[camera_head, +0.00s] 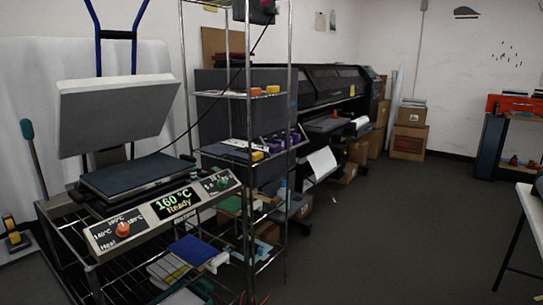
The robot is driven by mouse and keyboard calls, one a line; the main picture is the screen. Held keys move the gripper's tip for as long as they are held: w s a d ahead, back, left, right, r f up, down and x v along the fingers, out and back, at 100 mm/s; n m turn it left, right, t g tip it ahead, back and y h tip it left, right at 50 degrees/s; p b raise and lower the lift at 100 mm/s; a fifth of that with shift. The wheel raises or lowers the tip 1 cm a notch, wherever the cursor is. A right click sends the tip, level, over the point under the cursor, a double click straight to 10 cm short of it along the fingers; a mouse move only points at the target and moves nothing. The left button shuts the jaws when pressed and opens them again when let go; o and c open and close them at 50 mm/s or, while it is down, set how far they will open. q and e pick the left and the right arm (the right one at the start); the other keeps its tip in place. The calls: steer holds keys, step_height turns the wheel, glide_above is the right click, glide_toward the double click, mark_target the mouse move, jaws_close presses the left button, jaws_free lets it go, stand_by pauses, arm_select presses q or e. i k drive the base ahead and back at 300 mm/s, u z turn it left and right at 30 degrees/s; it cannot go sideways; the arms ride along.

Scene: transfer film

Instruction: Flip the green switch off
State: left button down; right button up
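The green switch (223,182) is a small knob at the right end of the tilted control panel on the front of a heat press. Its exact setting is too small to read. The panel display (173,203) reads "160 °C Ready". An orange-red knob (123,229) with temperature marks around it sits at the panel's left end, near the word "Heat". The press's upper plate (118,110) is raised and tilted above the flat dark lower plate (140,177). Neither of my grippers shows in the head view.
The press stands on a wire cart (70,262) with blue and yellow items below. A metal wire shelf (240,152) with small goods stands close to the panel's right end. A large black printer (330,85) and cardboard boxes (408,142) are behind.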

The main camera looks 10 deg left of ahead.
mark_target(216, 170)
steer(key=z, duration=0.05)
steer(key=i, duration=1.3)
steer(key=u, duration=0.6)
